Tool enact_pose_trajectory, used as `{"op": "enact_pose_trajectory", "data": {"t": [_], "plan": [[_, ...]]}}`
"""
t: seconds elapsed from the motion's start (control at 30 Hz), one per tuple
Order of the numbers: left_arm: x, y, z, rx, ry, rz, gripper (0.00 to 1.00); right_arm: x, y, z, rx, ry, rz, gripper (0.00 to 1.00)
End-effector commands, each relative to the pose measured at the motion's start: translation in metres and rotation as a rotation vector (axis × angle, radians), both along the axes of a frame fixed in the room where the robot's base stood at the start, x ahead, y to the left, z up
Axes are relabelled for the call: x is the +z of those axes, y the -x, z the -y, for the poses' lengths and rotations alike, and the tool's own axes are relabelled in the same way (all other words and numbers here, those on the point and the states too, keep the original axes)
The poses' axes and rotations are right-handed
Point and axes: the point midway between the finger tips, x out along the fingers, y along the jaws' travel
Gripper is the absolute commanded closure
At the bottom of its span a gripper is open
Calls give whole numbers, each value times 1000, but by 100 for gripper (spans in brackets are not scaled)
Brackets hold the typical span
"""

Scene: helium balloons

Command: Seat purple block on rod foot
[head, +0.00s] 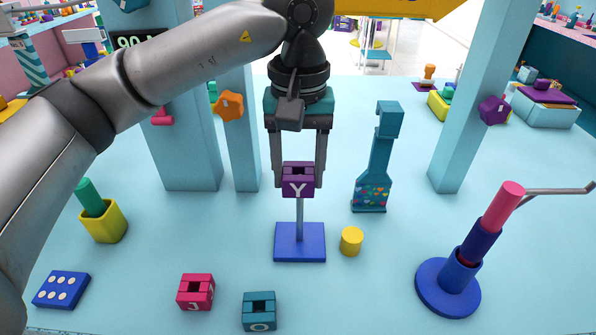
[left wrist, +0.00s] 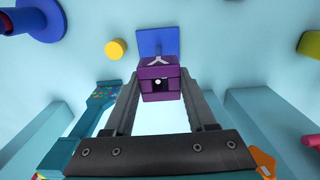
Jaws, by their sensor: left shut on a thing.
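The purple block (head: 298,181), marked with a white Y, is between the fingers of my left gripper (head: 298,178), which is shut on it. A thin grey rod (head: 299,215) rises upright from the foot and meets the block's underside in the head view. In the left wrist view the block (left wrist: 159,84) has a dark hole with a small pale spot in it, apparently the rod's tip; how deep it sits is unclear. The foot (left wrist: 158,42) shows beyond the block. My right gripper is out of view.
A yellow cylinder (head: 351,241) stands just right of the foot. A pink block (head: 195,291) and a teal block (head: 259,310) lie in front.

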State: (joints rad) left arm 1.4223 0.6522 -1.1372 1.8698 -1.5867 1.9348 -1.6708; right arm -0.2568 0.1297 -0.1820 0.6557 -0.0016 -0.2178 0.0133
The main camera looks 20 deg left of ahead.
Motion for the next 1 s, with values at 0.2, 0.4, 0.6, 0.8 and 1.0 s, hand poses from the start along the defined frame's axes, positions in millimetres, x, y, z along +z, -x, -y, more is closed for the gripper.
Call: {"op": "enact_pose_trajectory", "data": {"t": [0.2, 0.4, 0.6, 0.8, 1.0], "plan": [[11, 0, 1, -1, 1, 0, 100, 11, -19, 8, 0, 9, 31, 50], [20, 0, 1, -1, 2, 1, 100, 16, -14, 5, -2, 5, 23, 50], [28, 0, 1, -1, 2, 1, 100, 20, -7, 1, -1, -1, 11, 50], [31, 0, 1, -2, 2, 1, 100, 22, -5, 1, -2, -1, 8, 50], [30, 0, 1, -2, 2, 1, 100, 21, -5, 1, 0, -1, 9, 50]]}}
